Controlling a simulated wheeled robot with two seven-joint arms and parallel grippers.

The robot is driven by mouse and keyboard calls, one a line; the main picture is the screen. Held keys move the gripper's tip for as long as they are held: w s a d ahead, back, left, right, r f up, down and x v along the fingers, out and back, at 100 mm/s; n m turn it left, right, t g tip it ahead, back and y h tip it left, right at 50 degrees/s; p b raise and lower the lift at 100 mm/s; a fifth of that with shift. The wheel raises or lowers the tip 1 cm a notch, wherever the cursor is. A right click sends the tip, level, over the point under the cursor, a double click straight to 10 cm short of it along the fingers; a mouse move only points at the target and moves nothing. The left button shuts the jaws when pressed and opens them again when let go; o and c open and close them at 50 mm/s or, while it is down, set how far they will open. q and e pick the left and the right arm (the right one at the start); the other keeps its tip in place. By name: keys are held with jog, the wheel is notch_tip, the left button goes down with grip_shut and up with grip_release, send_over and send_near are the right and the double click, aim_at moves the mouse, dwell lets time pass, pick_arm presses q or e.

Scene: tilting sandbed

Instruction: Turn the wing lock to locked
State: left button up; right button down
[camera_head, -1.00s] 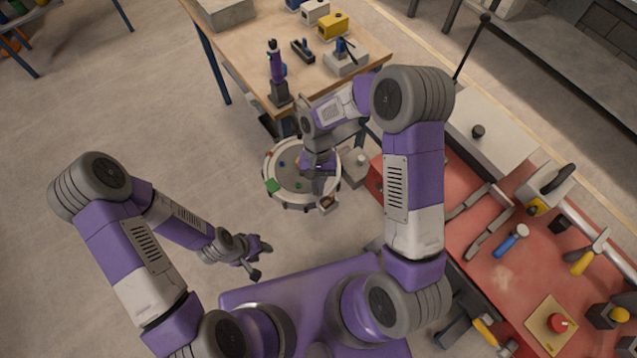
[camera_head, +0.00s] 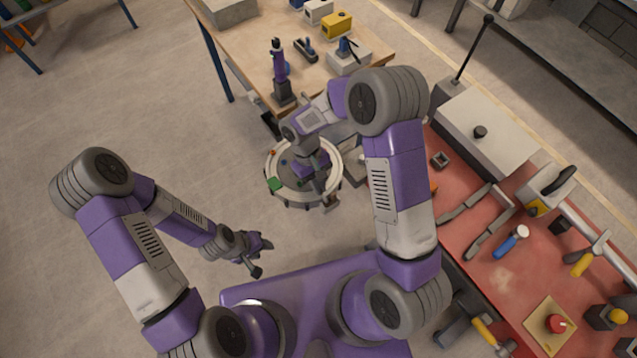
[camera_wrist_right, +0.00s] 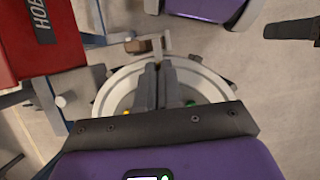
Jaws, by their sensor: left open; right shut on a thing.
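The round sandbed (camera_head: 270,190) stands on the floor with a pale rim and small coloured pieces on it. The wing lock (camera_head: 331,203) is a small bracket-like piece at the near right edge of its rim. It also shows in the right wrist view (camera_wrist_right: 161,44), just past my fingertips. My right gripper (camera_head: 321,189) reaches down over the rim. Its fingers in the right wrist view (camera_wrist_right: 160,66) are close together and shut on the wing lock, whose grasped part is largely hidden. I see no readable lock marking. My left gripper (camera_head: 262,258) is open and empty, away from the sandbed.
A red workbench (camera_head: 500,275) with several tools stands at the right, close to my right arm. A wooden table (camera_head: 245,45) with small devices stands beyond the sandbed. The floor left of the sandbed is clear.

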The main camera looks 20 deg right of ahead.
dwell(0.4)
jog(key=c, duration=1.3)
grip_release()
jog(key=p+v, duration=0.1)
jog(key=v, duration=0.6)
jog(key=shift+r, duration=0.35)
jog(key=shift+f, duration=0.1)
